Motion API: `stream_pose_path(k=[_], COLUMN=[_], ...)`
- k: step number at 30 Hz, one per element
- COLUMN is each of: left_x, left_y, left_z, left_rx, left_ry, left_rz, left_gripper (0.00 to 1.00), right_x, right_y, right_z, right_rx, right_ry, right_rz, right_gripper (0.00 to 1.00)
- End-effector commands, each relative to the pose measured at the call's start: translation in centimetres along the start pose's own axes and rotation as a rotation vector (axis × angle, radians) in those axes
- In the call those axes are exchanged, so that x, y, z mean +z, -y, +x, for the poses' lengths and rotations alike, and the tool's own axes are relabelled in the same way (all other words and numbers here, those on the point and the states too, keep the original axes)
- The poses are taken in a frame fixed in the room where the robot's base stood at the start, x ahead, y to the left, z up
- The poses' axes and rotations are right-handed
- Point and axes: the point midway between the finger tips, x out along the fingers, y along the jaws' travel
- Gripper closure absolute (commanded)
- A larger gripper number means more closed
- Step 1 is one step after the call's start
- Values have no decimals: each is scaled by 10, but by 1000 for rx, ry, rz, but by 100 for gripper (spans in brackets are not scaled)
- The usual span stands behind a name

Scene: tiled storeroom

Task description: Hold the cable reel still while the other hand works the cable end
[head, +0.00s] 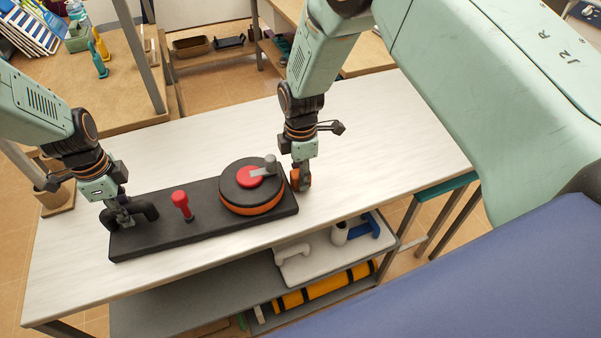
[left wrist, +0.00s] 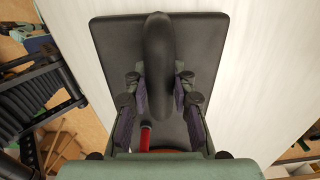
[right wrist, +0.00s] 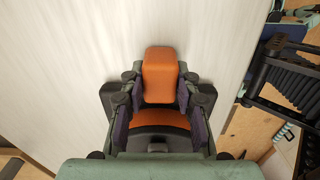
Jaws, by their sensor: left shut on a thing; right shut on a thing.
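The cable reel (head: 237,204) is an orange and black drum with a red hub and a grey crank knob. It sits on a black base board (head: 205,224) on the white table. A black arched handle (head: 149,210) stands at the board's left end. My left gripper (head: 125,219) is shut on this handle, which shows between its fingers in the left wrist view (left wrist: 156,70). My right gripper (head: 300,184) is shut on the orange cable end (right wrist: 160,72) beside the drum's right side. Its fingers partly hide the cable end in the head view.
A red-topped post (head: 181,202) stands on the board between handle and drum. The white table (head: 395,140) is clear behind and to the right. A lower shelf (head: 190,297) holds a grey tray with white and blue items and a yellow roll.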

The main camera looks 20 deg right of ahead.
Motion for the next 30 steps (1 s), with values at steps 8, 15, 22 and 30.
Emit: stream_pose_path(k=[8,15,22,30], left_x=[0,1,1,1], left_y=[0,0,0,0], left_z=[0,0,0,0], left_rx=[0,0,0,0], left_ry=[1,1,1,1], left_rz=[2,2,2,3], left_gripper=[100,100,100,100], right_x=[15,72,133,181], right_y=[-2,-2,-2,-2], right_z=[-1,-1,-1,-1], right_rx=[3,3,4,3], right_ry=[-2,-4,-3,0], right_rz=[5,9,7,3], right_gripper=[100,100,100,100])
